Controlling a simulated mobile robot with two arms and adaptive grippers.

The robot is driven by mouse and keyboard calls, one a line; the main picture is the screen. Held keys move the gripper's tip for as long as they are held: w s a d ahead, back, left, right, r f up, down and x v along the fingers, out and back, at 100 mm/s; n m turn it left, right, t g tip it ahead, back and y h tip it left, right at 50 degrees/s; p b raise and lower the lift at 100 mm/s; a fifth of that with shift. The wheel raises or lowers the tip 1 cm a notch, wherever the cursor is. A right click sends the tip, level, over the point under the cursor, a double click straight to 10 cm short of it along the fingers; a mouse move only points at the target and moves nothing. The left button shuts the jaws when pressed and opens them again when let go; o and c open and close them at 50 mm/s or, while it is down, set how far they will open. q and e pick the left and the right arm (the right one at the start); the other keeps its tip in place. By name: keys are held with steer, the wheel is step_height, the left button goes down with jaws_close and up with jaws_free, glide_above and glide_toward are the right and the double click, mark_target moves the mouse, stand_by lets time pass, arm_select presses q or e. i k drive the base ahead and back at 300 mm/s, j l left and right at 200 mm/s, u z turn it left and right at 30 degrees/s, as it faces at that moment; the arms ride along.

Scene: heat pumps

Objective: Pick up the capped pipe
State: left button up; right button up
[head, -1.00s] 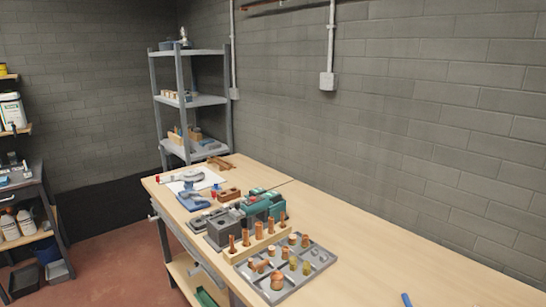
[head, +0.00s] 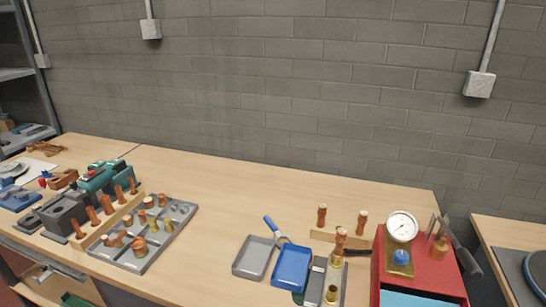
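Short copper pieces that look like pipes stand upright near the right of the bench. One copper piece (head: 322,214) and another copper piece (head: 362,222) stand on a small wooden block (head: 325,235). A third copper piece (head: 340,240), with brass at its base, stands upright on a grey fixture (head: 318,277) in front of the block. I cannot tell for certain which one is the capped pipe. Several copper pipes (head: 106,204) also stand in a wooden rack (head: 90,236) at the left. Neither of my grippers is in view.
A grey compartment tray (head: 180,212) holds copper and brass fittings. A grey tray (head: 254,257) and a blue tray (head: 291,268) lie mid-front. A red box (head: 425,262) with a gauge (head: 402,227) stands right. The bench (head: 230,195) is clear along its back middle.

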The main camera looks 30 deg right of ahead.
mark_target(340, 237)
steer(key=l+z, duration=0.15)
steer(key=z, duration=0.2)
steer(key=k+l+z, duration=0.1)
steer(key=z, duration=0.25)
steer(key=l+z, duration=0.35)
steer(key=k+j, duration=0.05)
